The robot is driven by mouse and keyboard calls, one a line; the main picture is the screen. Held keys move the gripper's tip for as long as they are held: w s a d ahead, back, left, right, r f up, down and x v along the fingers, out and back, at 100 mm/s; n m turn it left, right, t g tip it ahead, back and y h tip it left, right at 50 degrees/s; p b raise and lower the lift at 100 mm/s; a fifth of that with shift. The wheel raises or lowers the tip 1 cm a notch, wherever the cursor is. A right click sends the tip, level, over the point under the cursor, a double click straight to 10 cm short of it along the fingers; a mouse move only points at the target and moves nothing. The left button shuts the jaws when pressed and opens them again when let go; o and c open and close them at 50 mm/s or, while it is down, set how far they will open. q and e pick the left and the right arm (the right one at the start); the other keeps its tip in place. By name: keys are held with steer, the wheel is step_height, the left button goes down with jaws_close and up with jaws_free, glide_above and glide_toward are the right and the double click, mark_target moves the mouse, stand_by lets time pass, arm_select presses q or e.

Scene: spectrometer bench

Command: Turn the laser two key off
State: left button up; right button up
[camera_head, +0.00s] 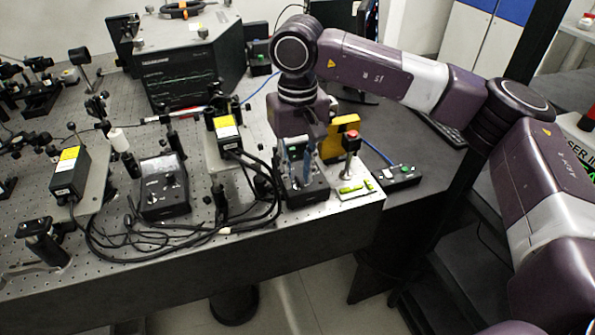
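A black control box (316,189) sits at the front right of the optical bench. My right gripper (297,180) points down over this box and hides most of its top. Its key is not clearly visible, and I cannot tell whether the fingers touch it or are closed. A second black control box (163,193), with a dial and knobs on top, stands further left. I cannot read which box belongs to laser two. One laser head with a yellow label (228,132) is left of my gripper; another (70,172) is at the far left. My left gripper is not in view.
Black cables (180,235) loop along the front edge. A large dark instrument (190,65) stands behind. A black switch strip (398,176) lies at right.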

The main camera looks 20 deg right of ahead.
mark_target(297, 178)
step_height(297, 178, up, 12)
stand_by(0.6)
